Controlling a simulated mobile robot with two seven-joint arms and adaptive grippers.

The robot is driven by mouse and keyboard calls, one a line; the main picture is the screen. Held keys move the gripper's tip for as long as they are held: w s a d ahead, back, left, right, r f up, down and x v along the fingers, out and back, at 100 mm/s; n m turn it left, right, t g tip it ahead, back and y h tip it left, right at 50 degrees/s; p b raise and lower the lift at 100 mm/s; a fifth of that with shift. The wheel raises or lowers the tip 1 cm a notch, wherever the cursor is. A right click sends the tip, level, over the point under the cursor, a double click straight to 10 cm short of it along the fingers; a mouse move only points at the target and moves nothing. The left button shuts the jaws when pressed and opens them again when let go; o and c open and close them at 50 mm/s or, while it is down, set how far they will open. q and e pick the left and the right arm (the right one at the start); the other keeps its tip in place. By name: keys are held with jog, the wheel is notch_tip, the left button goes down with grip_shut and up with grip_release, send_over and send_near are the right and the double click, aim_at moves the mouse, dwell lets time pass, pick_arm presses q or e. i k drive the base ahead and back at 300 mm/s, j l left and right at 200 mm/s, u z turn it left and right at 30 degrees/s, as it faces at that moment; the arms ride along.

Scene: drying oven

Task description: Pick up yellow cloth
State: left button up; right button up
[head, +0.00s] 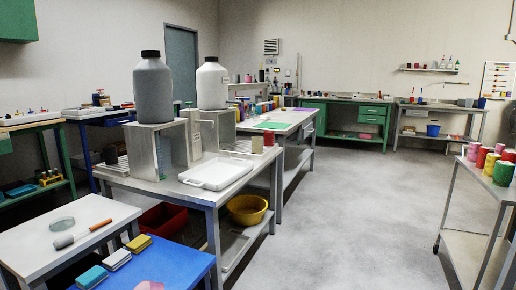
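A yellow cloth (138,242), looking like a small folded stack, lies on the blue tabletop (180,268) at the lower left. A white folded cloth (117,259) and a light-blue folded cloth (91,277) lie in a row with it, towards the front left. Neither of my grippers shows in the head view, so their state and distance from the cloth are hidden.
A white table (35,240) with a brush-like tool (82,235) and a round dish (62,223) adjoins the blue tabletop. Behind it stands a metal bench (205,190) with a white tray (216,173). The grey floor (345,220) is open to the right.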

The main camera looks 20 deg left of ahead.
aim_at(140, 243)
jog(key=u, duration=1.6)
jog(key=i+j, duration=0.1)
jog(key=j, duration=0.35)
jog(key=i+j, duration=0.1)
jog(key=j, duration=0.4)
